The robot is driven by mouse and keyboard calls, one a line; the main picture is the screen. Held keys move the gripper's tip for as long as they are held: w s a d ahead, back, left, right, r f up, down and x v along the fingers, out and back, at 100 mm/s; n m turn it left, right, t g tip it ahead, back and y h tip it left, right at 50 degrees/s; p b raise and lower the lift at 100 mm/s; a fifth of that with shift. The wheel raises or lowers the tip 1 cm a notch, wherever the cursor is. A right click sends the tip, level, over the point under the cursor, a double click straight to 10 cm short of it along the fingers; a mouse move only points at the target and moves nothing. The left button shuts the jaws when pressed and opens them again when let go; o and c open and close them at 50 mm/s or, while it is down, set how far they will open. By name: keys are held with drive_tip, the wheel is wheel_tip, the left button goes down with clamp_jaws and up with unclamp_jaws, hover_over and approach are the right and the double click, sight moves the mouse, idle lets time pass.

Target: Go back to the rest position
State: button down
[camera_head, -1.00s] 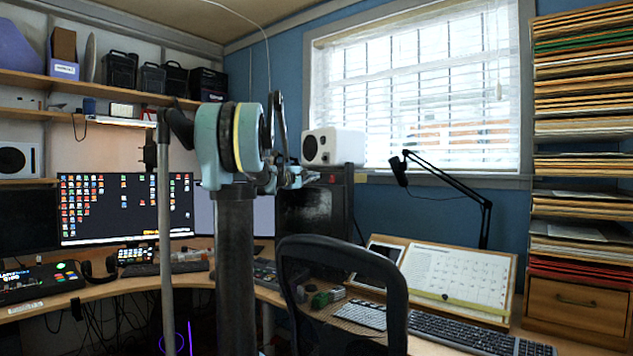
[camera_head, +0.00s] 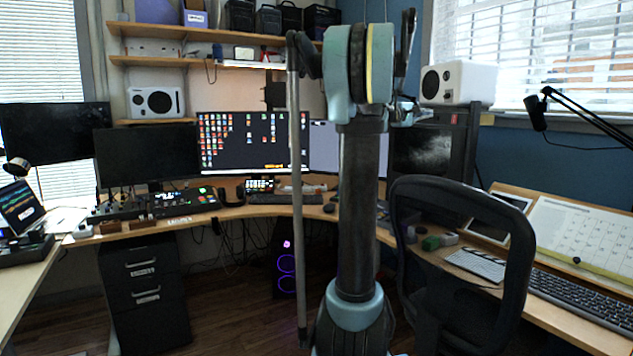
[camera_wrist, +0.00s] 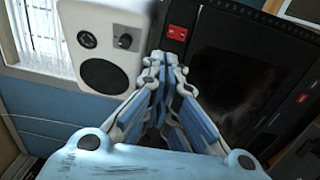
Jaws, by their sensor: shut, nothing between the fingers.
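My gripper (camera_wrist: 166,62) shows in the wrist view with its two blue and grey fingers together at the tips. It is shut and holds nothing. In the head view my arm stands upright in the middle, folded near its top, and the gripper is small and partly hidden behind the arm, near the white speaker on the right. In the wrist view the fingertips appear in front of a white speaker (camera_wrist: 103,45) and a dark cabinet (camera_wrist: 235,75); I cannot tell the distance to them.
A black office chair (camera_head: 517,260) stands close on the right, before the curved desk (camera_head: 258,211). The desk carries a lit monitor (camera_head: 254,150) and keyboards. A black drawer unit (camera_head: 146,295) is at the left. Wooden floor (camera_head: 235,318) is open between the drawers and my arm.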

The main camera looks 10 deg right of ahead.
drive_tip(key=s+a+f+m+y, duration=0.1)
drive_tip(key=s+a+f+y, duration=0.55)
drive_tip(key=a+f, duration=0.7)
drive_tip(key=s+a+f+m+t+y, duration=0.15)
drive_tip(key=s+a+f+y, duration=0.35)
drive_tip(key=s+a+f, duration=0.8)
drive_tip(key=s+a+f+m+y, duration=0.15)
drive_tip(key=a+f+y, duration=0.65)
drive_tip(key=a, duration=1)
drive_tip(key=s+f+g+h, duration=0.2)
drive_tip(key=s+f+g, duration=0.3)
drive_tip(key=s+f, duration=0.8)
drive_tip(key=shift+s, duration=1.2)
drive_tip(key=shift+a, duration=0.1)
drive_tip(key=shift+w+f+g, duration=0.15)
drive_tip(key=shift+w+g, duration=0.1)
drive_tip(key=shift+w, duration=0.25)
